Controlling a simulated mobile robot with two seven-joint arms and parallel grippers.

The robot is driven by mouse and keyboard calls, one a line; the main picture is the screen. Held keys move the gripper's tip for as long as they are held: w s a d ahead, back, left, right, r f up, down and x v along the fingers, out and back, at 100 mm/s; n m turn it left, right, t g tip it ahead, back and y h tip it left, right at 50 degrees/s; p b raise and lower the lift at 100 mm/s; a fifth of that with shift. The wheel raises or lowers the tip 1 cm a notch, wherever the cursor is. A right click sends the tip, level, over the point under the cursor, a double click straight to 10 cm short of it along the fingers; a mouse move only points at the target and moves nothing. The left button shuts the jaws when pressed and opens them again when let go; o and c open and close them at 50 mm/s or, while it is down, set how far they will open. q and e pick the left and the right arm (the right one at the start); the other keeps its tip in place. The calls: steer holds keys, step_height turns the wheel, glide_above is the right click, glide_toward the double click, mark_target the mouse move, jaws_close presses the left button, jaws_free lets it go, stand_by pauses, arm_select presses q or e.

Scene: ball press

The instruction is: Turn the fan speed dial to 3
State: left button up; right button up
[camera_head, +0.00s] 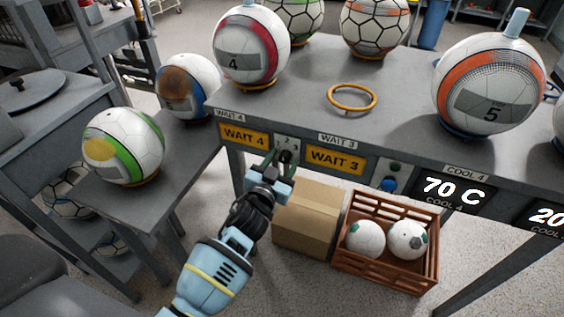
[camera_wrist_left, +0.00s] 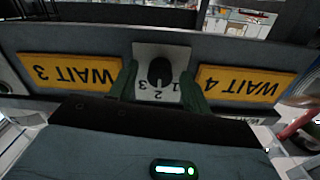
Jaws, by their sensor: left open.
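The fan speed dial is a dark round knob (camera_wrist_left: 160,72) on a pale plate (camera_wrist_left: 148,52) marked 1, 2 and 3. The left wrist view shows it upside down; I cannot tell which number it points to. In the head view the plate (camera_head: 291,143) sits on the table's front edge between the WAIT 4 and WAIT 3 signs. My left gripper (camera_head: 282,162) is right in front of the dial and hides part of it. In the left wrist view its open fingers (camera_wrist_left: 159,86) stand on either side of the knob, with gaps seen between. My right gripper is not in view.
The yellow WAIT 4 sign (camera_head: 243,135) and WAIT 3 sign (camera_head: 335,160) flank the plate. A blue button (camera_head: 389,184) is farther right. Below are a cardboard box (camera_head: 308,222) and a brown crate (camera_head: 388,274) with two balls. Ball 4 (camera_head: 250,50) stands on the table above.

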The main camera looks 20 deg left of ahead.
arm_select(q)
steer(key=c, duration=1)
steer(key=m, duration=0.4)
steer(key=shift+m+p, duration=0.3)
steer(key=m, duration=0.3)
steer(key=shift+m, duration=1.1)
steer(key=o, duration=1)
